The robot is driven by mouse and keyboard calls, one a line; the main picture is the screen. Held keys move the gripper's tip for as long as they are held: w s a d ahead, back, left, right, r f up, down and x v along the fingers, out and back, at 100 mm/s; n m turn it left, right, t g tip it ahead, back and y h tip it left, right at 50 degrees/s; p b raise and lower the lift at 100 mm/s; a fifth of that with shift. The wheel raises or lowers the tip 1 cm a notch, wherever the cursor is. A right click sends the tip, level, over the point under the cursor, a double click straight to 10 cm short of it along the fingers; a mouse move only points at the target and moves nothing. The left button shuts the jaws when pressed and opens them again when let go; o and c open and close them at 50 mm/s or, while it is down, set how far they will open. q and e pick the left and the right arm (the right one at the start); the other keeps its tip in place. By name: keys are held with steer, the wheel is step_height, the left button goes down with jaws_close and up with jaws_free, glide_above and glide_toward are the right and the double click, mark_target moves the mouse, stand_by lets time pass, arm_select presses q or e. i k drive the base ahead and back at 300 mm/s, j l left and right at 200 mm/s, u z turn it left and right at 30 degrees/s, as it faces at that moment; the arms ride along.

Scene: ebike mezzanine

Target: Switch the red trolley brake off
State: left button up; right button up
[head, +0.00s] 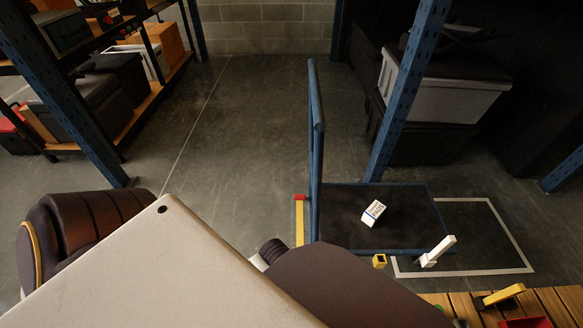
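A trolley with a blue upright handle (316,150) and a dark flat deck (345,215) stands right of the middle in the head view. A small red piece (300,197) shows at the left side of the handle's foot, at the top end of a yellow strip (299,225). It may be the brake; its on or off position cannot be told. A white box marked PADS (373,213) lies on the deck. My own brown arm parts and a pale panel fill the lower left. Neither gripper shows.
A white frame marking (513,237) lies on the floor at the right. A white upright piece (438,250) and a yellow block (379,262) are near the deck's front edge. Blue-post racks (405,95) stand on both sides. Open floor (240,130) lies left of the trolley.

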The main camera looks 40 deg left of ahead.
mark_target(304, 198)
steer(key=k+j, duration=0.1)
steer(key=j, duration=0.2)
steer(key=k+j, duration=0.15)
steer(key=j, duration=0.2)
steer(key=k+j+z, duration=0.1)
steer(key=j, duration=0.85)
steer(key=i+j+z, duration=0.1)
steer(key=j, duration=0.5)
